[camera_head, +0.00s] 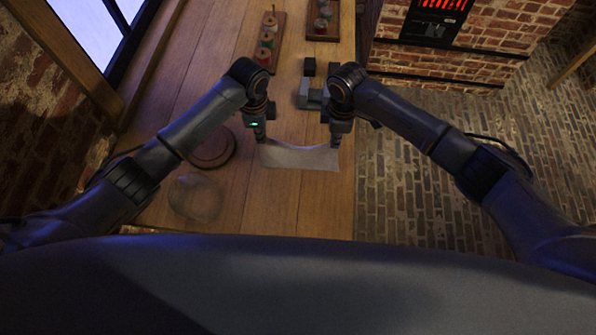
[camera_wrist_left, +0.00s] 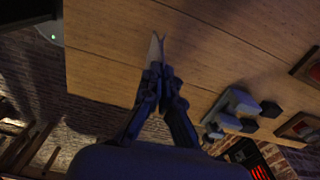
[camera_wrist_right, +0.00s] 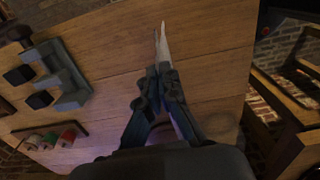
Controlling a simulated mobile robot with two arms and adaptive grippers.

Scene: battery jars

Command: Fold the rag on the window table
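The pale rag (camera_head: 300,158) is near the table's right edge, its far edge sagging between my grippers. My left gripper (camera_head: 260,139) is shut on the rag's far left corner. In the left wrist view its fingers (camera_wrist_left: 158,72) close on the cloth (camera_wrist_left: 155,48), seen nearly edge-on. My right gripper (camera_head: 335,144) is shut on the far right corner. In the right wrist view its fingers (camera_wrist_right: 163,70) pinch the cloth (camera_wrist_right: 162,45). Both far corners look raised off the wooden table (camera_head: 215,95). How much of the near part touches the table is unclear.
A round wooden board (camera_head: 213,148) and a clear glass object (camera_head: 195,198) are left of the rag. A grey stepped block (camera_head: 311,94) and dark cubes (camera_head: 308,66) stand beyond it. Wooden racks with jars (camera_head: 268,42) are farther back. The table ends just right of the rag.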

